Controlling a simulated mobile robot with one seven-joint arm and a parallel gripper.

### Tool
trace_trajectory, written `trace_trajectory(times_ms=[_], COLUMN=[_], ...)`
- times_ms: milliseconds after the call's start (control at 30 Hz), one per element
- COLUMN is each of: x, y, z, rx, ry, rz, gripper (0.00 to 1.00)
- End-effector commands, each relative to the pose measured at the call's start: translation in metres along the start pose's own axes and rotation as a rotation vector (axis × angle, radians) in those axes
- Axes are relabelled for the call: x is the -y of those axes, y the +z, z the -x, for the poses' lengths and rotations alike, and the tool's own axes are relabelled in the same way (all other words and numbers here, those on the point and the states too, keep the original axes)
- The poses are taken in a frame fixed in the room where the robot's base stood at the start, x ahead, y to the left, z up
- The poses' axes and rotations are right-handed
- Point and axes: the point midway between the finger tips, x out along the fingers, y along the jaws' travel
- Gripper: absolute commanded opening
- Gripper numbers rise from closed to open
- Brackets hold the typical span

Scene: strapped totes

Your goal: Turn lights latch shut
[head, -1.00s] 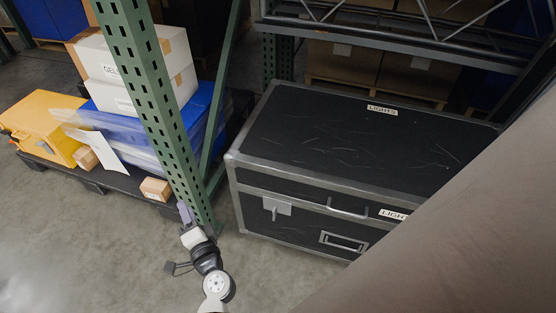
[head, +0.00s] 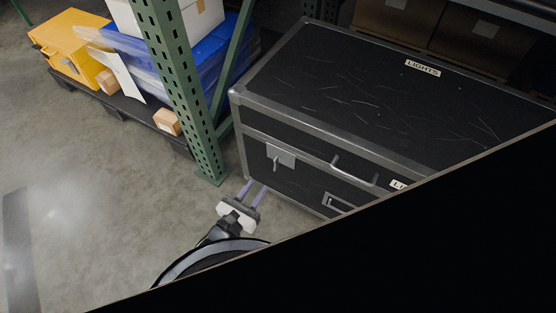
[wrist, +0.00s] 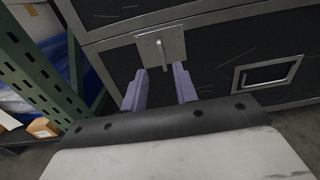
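The black case (head: 370,90) with metal edges and "LIGHTS" labels stands on the floor. Its latch (head: 278,157) is a silver plate with a small lever on the front left; in the wrist view the latch (wrist: 160,47) shows its lever hanging roughly downward. My gripper (head: 256,188) is open, with two purple fingers apart and nothing between them. It is in front of the case, below the latch in the head view. In the wrist view my gripper (wrist: 160,85) points at the case front, with the latch just above and between the fingertips. I see no clear contact.
A green rack post (head: 182,90) stands close to the left of the case. A low dark pallet (head: 120,105) holds a yellow case (head: 75,45), blue bins and boxes. A dark shape covers the head view's lower right. The floor at left is clear.

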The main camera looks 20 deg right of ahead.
Motion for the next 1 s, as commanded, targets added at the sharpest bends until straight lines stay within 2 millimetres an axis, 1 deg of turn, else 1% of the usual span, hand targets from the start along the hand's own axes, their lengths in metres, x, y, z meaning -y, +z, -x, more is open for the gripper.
trace_trajectory(times_ms=[33, 300, 500, 600, 700, 1000], x=[0.001, 0.001, 0.001, 0.000, 0.001, 0.000], y=[0.001, 0.001, 0.001, 0.001, 0.001, 0.001], z=[-0.011, -0.068, -0.101, -0.110, -0.116, -0.117], rx=[0.005, 0.006, 0.004, 0.003, 0.002, 0.002], ry=[0.000, 0.002, 0.000, 0.002, 0.001, 0.002], rz=[0.003, 0.006, 0.003, 0.003, 0.004, 0.003], gripper=[0.29, 0.29, 0.29, 0.29, 0.29, 0.29])
